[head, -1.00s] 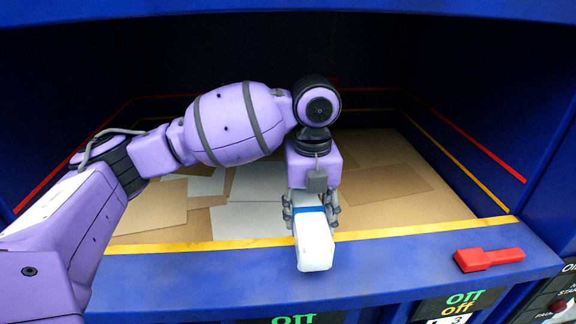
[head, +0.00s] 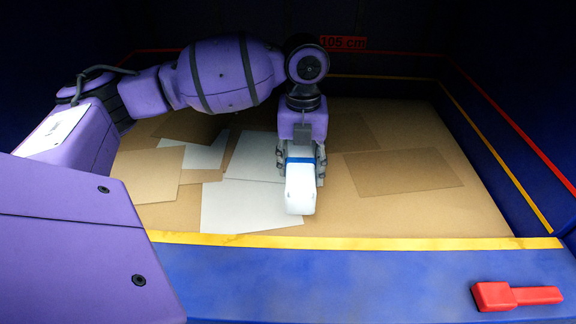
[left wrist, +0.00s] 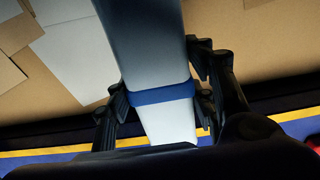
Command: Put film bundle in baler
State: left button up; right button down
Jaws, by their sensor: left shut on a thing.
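The film bundle (head: 300,192) is a white block with a blue band around it. My left gripper (head: 300,165) is shut on it at the band and holds it inside the baler opening, above the cardboard. The left wrist view shows the bundle (left wrist: 163,50) between the gripper's fingers (left wrist: 160,97). The baler is a blue chamber with a front sill (head: 370,275) edged by a yellow stripe. Whether the bundle touches the cardboard below is hard to tell. My right gripper is not in view.
Flat brown and white cardboard sheets (head: 250,212) cover the chamber floor. A red handle (head: 515,296) lies on the sill at the right. Blue side walls with red and yellow lines bound the chamber. The right part of the floor is open.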

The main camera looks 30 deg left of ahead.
pick_arm(q)
jog(key=a+f, duration=0.1)
jog(key=f, duration=0.1)
jog(key=a+f, duration=0.3)
jog(key=a, duration=0.1)
jog(key=shift+s+f, duration=0.25)
jog(key=shift+f, duration=0.15)
notch_tip(320, 180, down, 4)
jog(key=shift+a+r, duration=0.15)
jog(key=shift+r, duration=0.1)
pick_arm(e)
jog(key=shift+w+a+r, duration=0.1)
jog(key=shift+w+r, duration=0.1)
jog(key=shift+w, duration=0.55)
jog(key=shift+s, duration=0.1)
pick_arm(q)
jog(key=o, duration=1.2)
jog(key=shift+f, duration=0.1)
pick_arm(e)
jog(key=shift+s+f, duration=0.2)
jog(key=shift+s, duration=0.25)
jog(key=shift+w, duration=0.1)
